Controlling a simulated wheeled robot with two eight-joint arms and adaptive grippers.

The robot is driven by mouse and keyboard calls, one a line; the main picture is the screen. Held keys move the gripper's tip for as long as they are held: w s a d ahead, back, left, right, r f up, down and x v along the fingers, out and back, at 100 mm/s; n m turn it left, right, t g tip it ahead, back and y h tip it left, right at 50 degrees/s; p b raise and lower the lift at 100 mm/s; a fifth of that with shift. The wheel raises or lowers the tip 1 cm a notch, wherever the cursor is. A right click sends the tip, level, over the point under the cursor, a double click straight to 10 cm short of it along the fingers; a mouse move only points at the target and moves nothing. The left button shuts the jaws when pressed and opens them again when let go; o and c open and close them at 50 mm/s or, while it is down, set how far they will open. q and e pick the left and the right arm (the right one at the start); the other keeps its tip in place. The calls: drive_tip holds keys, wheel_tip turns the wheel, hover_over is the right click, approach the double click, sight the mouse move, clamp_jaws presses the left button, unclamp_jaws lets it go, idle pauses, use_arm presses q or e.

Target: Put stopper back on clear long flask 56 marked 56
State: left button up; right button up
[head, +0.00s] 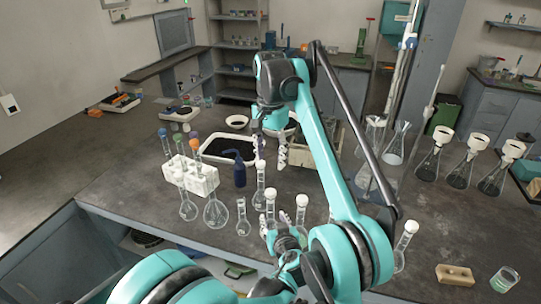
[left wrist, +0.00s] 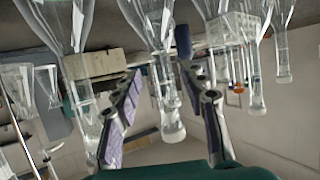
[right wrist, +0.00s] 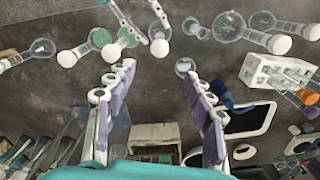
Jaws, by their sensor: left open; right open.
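Several similar flasks carry white stoppers, including one at the right (head: 301,210) and one at the left (head: 270,200). No number is legible, so I cannot tell which flask is 56. No loose stopper shows clearly. My left gripper (head: 271,240) is open low among the flasks; in its wrist view a stoppered flask neck (left wrist: 166,100) appears between the fingers. My right gripper (head: 270,156) is open and empty above the bench, behind the flasks.
A white rack (head: 190,178) with colour-stoppered flasks stands at left, beside a blue wash bottle (head: 239,170) and a black-filled white tray (head: 215,150). A small beaker (head: 504,279) sits at front right. Bench room is clear at left.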

use_arm(q)
drive_tip(key=v, duration=0.7)
drive_tip(key=shift+s, duration=0.2)
drive_tip(key=shift+r, duration=0.1)
drive_tip(key=s+a+g, duration=0.2)
drive_tip(key=s+a, duration=0.1)
drive_tip(key=a, duration=0.4)
drive_tip(key=s+a+g, duration=0.2)
drive_tip(key=s+a, duration=0.1)
drive_tip(key=a, duration=0.4)
use_arm(e)
drive_tip(key=s+d+n+t, duration=0.3)
drive_tip(key=s+d, duration=0.7)
use_arm(q)
drive_tip(key=s+a+m+g+h, duration=0.2)
drive_tip(key=s+a, duration=0.4)
drive_tip(key=s, duration=0.5)
drive_tip(key=shift+s+r+h, duration=0.25)
drive_tip(key=shift+r+h, duration=0.05)
drive_tip(key=shift+h, duration=0.1)
use_arm(e)
drive_tip(key=s+d+f+n+t, duration=0.2)
drive_tip(key=s+d+f, duration=0.2)
drive_tip(key=s+f, duration=0.5)
drive_tip(key=s+d+f+n+t, duration=0.2)
drive_tip(key=s+d+f, duration=0.1)
drive_tip(key=s+f, duration=0.6)
drive_tip(key=shift+s+d+f, duration=0.2)
drive_tip(key=shift+d+f, duration=0.1)
drive_tip(key=shift+d, duration=0.1)
